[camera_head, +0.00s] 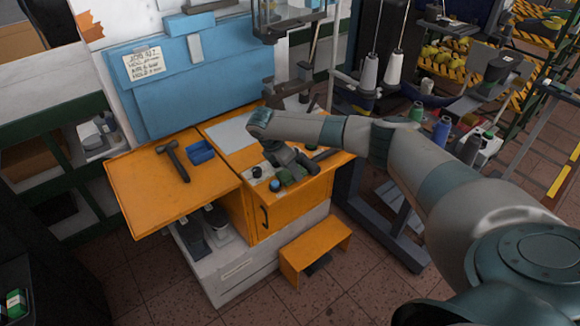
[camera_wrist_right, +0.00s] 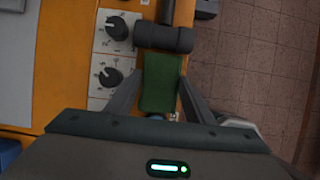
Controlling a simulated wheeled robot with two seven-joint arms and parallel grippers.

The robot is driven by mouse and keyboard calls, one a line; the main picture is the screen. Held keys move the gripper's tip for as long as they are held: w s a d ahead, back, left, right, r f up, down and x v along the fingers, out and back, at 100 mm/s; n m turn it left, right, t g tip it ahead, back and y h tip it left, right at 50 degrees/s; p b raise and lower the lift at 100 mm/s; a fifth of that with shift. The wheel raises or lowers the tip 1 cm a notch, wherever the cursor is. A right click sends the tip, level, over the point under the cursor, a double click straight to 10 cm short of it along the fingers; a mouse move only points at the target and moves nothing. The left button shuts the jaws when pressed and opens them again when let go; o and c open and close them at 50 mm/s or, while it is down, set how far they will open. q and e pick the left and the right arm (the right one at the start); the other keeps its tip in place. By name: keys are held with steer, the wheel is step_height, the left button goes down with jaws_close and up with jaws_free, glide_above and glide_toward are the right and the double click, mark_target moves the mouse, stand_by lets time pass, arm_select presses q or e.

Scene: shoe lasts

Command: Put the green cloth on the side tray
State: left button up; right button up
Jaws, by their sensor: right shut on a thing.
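The green cloth (camera_wrist_right: 163,84) shows in the right wrist view as a small dark green piece between the two fingers of my right gripper (camera_wrist_right: 161,90). The gripper is shut on it, over the front edge of the orange bench. An orange side shelf (camera_head: 150,205) juts out at the bench's left and may be the side tray. My left gripper is not in view.
A hammer (camera_head: 173,160) and a blue bin (camera_head: 200,151) lie towards the back of the side shelf; its front is clear. Dark knobs (camera_wrist_right: 116,28) and a dark roller (camera_wrist_right: 163,38) are close to my right gripper. An orange step (camera_head: 315,248) stands below the bench.

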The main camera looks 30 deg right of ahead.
steer(key=shift+f, duration=0.3)
steer(key=o, duration=1)
